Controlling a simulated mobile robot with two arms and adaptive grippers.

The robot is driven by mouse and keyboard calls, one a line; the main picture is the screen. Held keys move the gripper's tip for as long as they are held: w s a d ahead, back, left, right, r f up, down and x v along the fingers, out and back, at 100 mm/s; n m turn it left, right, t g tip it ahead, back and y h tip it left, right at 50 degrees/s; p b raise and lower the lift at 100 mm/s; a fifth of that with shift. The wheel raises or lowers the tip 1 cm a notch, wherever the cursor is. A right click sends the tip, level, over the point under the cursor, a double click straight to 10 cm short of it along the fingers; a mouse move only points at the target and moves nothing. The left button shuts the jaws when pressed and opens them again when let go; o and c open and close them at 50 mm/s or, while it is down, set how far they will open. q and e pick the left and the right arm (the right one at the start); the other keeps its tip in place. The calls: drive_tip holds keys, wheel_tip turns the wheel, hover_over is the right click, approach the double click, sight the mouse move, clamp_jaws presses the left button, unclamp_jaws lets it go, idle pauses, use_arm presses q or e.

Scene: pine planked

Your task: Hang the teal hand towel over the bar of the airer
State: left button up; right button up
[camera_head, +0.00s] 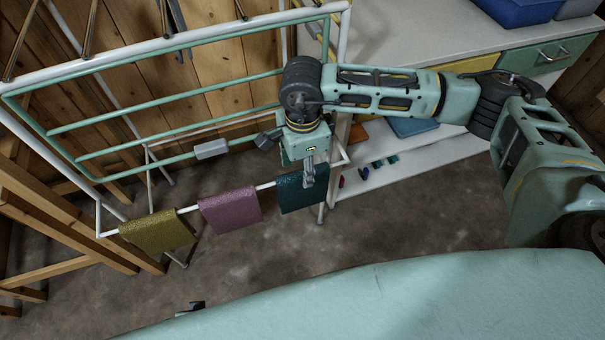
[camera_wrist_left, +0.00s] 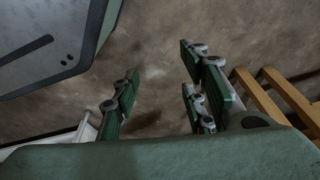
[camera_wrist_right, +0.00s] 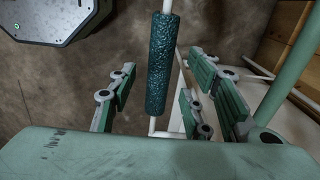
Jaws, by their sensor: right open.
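The teal hand towel (camera_head: 300,193) hangs folded over the front bar of the airer (camera_head: 272,184), at the bar's right end. In the right wrist view the towel (camera_wrist_right: 162,62) lies along the white bar, draped over it. My right gripper (camera_head: 308,172) is just above the towel. Its fingers are apart, on either side of the towel, with gaps between. My left gripper (camera_wrist_left: 160,90) is open and empty over bare floor in the left wrist view; only a small dark part near the bottom edge of the head view may be it.
A pink towel (camera_head: 230,209) and an olive towel (camera_head: 158,231) hang on the same bar to the left. A grey clip-like block (camera_head: 211,149) sits on the airer's rack. A white workbench (camera_head: 420,40) with shelves stands right, a wooden frame (camera_head: 60,215) left. Floor in front is clear.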

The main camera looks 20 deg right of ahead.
use_arm(q)
drive_tip(key=shift+w+d+r, duration=0.1)
drive_tip(key=shift+w+r, duration=0.25)
drive_tip(key=shift+r, duration=0.25)
drive_tip(key=shift+w+r, duration=0.3)
drive_tip(key=shift+r, duration=0.3)
use_arm(e)
wheel_tip(320, 180, down, 8)
drive_tip(key=shift+r, duration=0.1)
drive_tip(key=shift+c, duration=0.6)
clamp_jaws()
drive_tip(key=c, duration=0.5)
unclamp_jaws()
drive_tip(key=c, duration=0.3)
drive_tip(key=shift+r, duration=0.15)
